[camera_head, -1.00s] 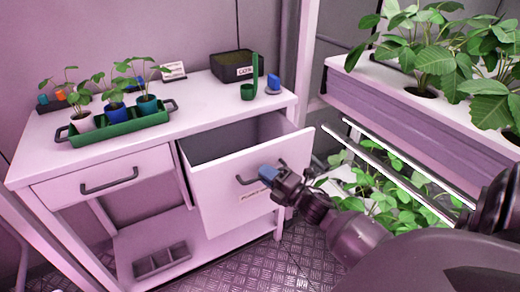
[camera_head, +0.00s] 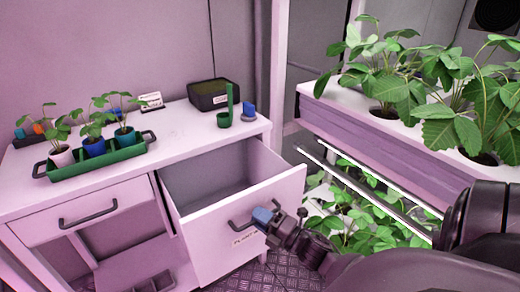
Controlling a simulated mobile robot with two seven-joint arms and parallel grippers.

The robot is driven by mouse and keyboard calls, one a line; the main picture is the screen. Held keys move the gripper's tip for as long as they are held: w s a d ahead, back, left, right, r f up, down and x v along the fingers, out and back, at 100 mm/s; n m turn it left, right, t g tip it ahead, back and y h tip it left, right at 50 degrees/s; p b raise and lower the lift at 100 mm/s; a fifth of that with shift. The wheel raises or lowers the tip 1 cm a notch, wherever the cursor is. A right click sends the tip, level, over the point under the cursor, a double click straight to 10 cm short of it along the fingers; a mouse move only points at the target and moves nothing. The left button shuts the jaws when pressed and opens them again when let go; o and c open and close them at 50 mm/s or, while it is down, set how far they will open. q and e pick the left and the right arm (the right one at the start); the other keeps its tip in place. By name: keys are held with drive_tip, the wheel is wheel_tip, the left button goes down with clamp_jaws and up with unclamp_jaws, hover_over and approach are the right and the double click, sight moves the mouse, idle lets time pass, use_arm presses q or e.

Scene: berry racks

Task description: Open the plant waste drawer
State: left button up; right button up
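The plant waste drawer (camera_head: 215,250) is the right drawer of the white bench. It is pulled well out, and its empty-looking grey inside (camera_head: 205,185) shows. Its front carries a dark bar handle (camera_head: 240,226) and a label (camera_head: 243,239) that is partly covered by my gripper. My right gripper (camera_head: 264,216), with blue fingertips, is at the right part of the handle and appears closed around it. The fingertips partly hide the handle there. My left gripper is not in view.
A shut drawer (camera_head: 60,212) is at the left of the bench. A green tray (camera_head: 105,160) with potted seedlings, a black box (camera_head: 208,95), a green cup (camera_head: 224,119) and a blue item (camera_head: 249,110) stand on top. A plant rack (camera_head: 380,150) stands at right.

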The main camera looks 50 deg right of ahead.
drive_tip(key=v, duration=1)
drive_tip(key=shift+s, duration=0.4)
idle(0.4)
